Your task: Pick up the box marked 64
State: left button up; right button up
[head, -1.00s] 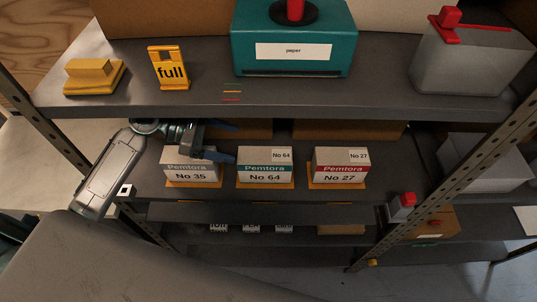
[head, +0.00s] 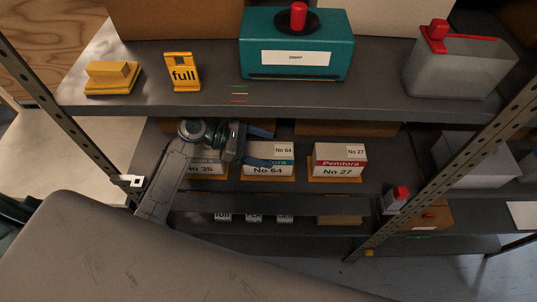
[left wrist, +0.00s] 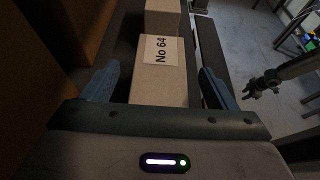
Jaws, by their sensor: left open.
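In the left wrist view the No 64 label faces up on the box (left wrist: 160,85), which lies between the two open fingers (left wrist: 157,78), with a gap visible on each side. I cannot tell if either finger touches it. My right gripper is not in view.
Box No 35 (head: 206,170), partly hidden by my left arm, stands to the left, and box No 27 (head: 338,162) to the right. The upper shelf (head: 210,101) hangs above with a teal paper box (head: 297,45). A perforated post (head: 440,165) stands at right.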

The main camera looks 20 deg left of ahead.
pick_arm(q)
jog(key=shift+d+f, duration=0.1)
jog(key=shift+d, duration=0.2)
jog(key=shift+a, duration=0.1)
grip_shut()
dwell(0.4)
